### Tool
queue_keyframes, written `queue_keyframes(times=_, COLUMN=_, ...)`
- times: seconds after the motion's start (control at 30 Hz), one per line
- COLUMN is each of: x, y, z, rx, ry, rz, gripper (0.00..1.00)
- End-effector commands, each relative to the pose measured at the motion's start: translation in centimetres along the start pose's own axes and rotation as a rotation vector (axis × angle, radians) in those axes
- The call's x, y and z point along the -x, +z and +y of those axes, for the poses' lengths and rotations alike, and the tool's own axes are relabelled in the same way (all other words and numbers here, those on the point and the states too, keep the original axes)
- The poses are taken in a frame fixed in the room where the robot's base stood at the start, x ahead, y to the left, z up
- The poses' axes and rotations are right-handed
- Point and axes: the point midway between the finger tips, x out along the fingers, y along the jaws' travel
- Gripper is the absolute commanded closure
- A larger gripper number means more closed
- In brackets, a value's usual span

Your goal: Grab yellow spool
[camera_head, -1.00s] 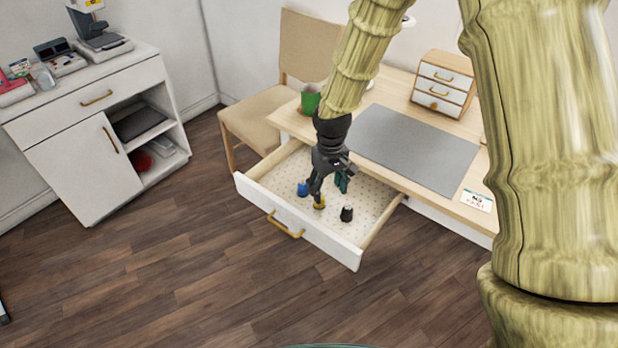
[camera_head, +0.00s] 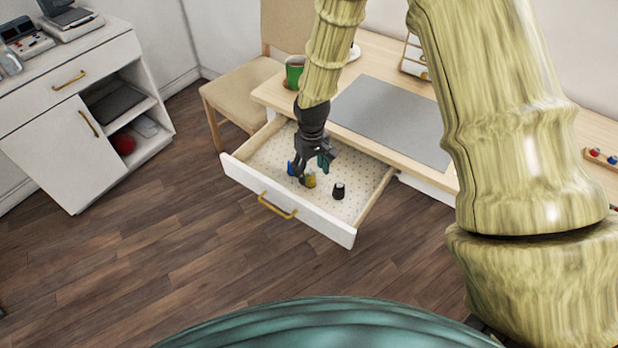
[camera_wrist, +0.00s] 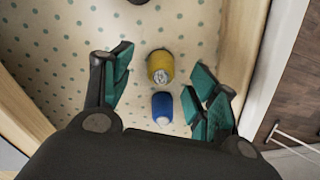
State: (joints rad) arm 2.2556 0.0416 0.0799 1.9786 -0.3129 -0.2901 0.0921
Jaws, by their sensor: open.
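The yellow spool (camera_head: 310,180) stands in the open drawer (camera_head: 357,190), close to my gripper (camera_head: 314,172). In the wrist view the yellow spool (camera_wrist: 160,66) is ahead of my gripper (camera_wrist: 165,88), roughly midway between the lines of its two open fingers. A blue spool (camera_wrist: 162,106) sits just nearer to the palm, in the space between the fingers. In the head view the blue spool (camera_head: 291,168) is partly hidden by the gripper. The gripper is open, and no contact with the yellow spool shows.
A black spool (camera_head: 339,191) stands to the right in the drawer. The drawer's walls surround the spools, and the desk (camera_head: 268,92) with a grey mat (camera_head: 395,120) lies behind. A green mug (camera_head: 294,72) stands on the desk. A white cabinet (camera_head: 60,150) is at left.

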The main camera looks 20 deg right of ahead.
Motion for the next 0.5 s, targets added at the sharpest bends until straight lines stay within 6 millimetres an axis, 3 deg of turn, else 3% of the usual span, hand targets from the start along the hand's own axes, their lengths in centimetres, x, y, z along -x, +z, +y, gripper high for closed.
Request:
queue_keyframes(times=0.3, x=-3.6, y=-0.6, z=-0.1, rx=-0.001, ry=-0.001, rz=-0.005, gripper=0.41)
queue_keyframes(times=0.5, x=-4.3, y=-0.6, z=-0.1, rx=-0.001, ry=-0.001, rz=-0.003, gripper=0.41)
